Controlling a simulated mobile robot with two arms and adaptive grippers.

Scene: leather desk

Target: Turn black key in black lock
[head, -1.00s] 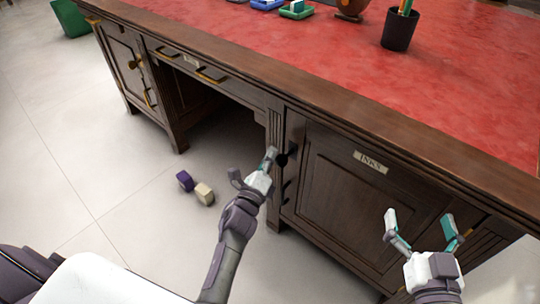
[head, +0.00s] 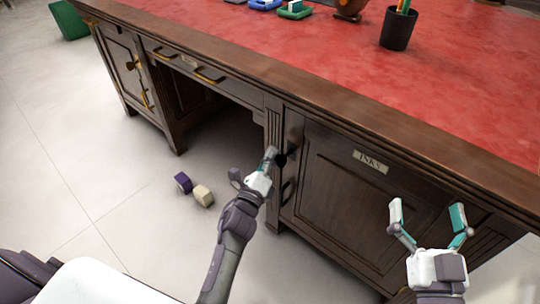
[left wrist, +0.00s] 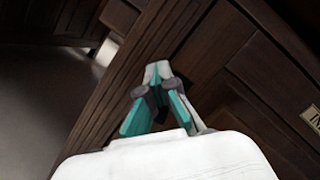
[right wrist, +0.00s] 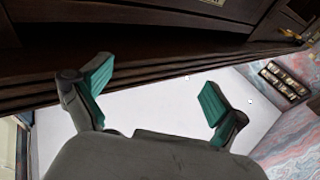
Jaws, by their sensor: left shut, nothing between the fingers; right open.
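The black key in its black lock (head: 281,160) shows as a small dark shape on the left edge of the INKS cabinet door (head: 345,190). My left gripper (head: 270,154) is shut with its fingertips right beside it; I cannot tell whether they touch. In the left wrist view the fingers (left wrist: 157,75) are together with nothing seen between them, and they hide the key and lock. My right gripper (head: 428,212) is open and empty in front of the door's right side. It also shows open in the right wrist view (right wrist: 155,85).
The desk's red leather top (head: 330,60) has a wooden edge above the door. A black pencil cup (head: 398,29) stands on it. A purple block (head: 183,182) and a cream block (head: 203,195) lie on the floor to the left. A dark door handle (head: 287,191) sits below the lock.

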